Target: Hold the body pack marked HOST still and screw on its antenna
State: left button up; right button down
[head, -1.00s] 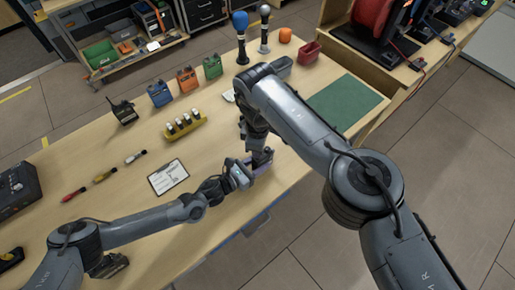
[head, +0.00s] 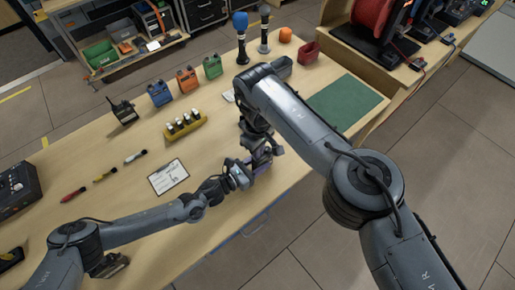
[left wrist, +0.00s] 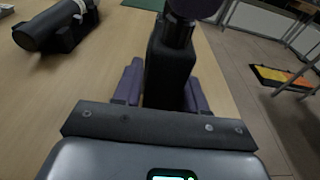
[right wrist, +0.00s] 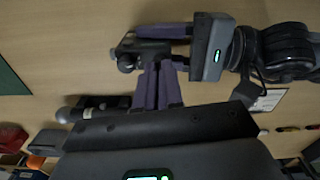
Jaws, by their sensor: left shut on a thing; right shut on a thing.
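A dark box-shaped body pack (left wrist: 170,72) stands upright between the purple fingers of my left gripper (left wrist: 160,88), which is shut on it near the bench's front edge. My left gripper also shows in the head view (head: 258,168). A dark collar (left wrist: 178,32) shows at the pack's top, right below the purple fingers of my right gripper (left wrist: 192,8). My right gripper (right wrist: 156,66) is shut at the pack's top, on what appears to be the antenna, mostly hidden by the fingers. The pack (right wrist: 127,52) is partly visible in the right wrist view. No HOST marking is readable.
A dark cylinder in a cradle (left wrist: 50,27) lies on the bench near the grippers. A green mat (head: 345,102) lies right.

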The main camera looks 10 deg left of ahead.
jog(key=shift+m, duration=0.5)
jog(key=c, duration=1.2)
grip_release()
notch_tip(320, 180, up, 12)
pick_arm(q)
jog(key=o, duration=1.3)
